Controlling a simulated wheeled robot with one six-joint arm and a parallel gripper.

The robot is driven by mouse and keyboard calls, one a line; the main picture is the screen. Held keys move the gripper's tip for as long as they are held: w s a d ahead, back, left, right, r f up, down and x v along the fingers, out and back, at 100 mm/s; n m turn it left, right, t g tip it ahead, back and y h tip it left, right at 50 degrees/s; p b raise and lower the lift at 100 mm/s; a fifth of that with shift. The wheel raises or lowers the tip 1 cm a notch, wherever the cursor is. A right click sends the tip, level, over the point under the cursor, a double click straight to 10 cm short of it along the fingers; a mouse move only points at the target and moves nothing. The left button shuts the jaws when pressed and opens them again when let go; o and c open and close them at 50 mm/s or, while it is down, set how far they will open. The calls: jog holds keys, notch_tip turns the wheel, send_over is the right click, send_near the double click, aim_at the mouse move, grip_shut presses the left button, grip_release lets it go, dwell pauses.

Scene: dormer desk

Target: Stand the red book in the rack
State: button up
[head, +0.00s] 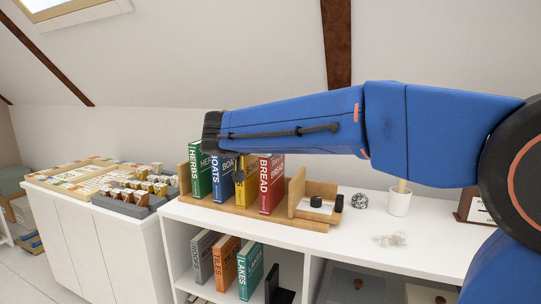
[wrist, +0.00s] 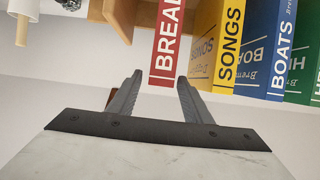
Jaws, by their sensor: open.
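The red book, titled BREAD (head: 271,184), stands upright in the wooden rack (head: 236,208), at the right end of a row of books. In the wrist view, which looks upside down, the red book (wrist: 166,42) shows with its top end near the gap between my fingertips. My gripper (wrist: 157,82) is open, with nothing seen held in it. I cannot tell how far the fingertips are from the book. In the head view my arm reaches across above the books, and the fingers are not clearly seen.
Yellow SONGS (head: 246,182), blue BOATS (head: 222,178) and green HERBS (head: 200,172) books stand left of the red one. A wooden panel and small drawer unit (head: 318,205) stand right of it. A white cup (head: 399,202) is farther right. More books stand on the shelf below.

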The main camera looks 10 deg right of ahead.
jog(key=shift+v, duration=2.85)
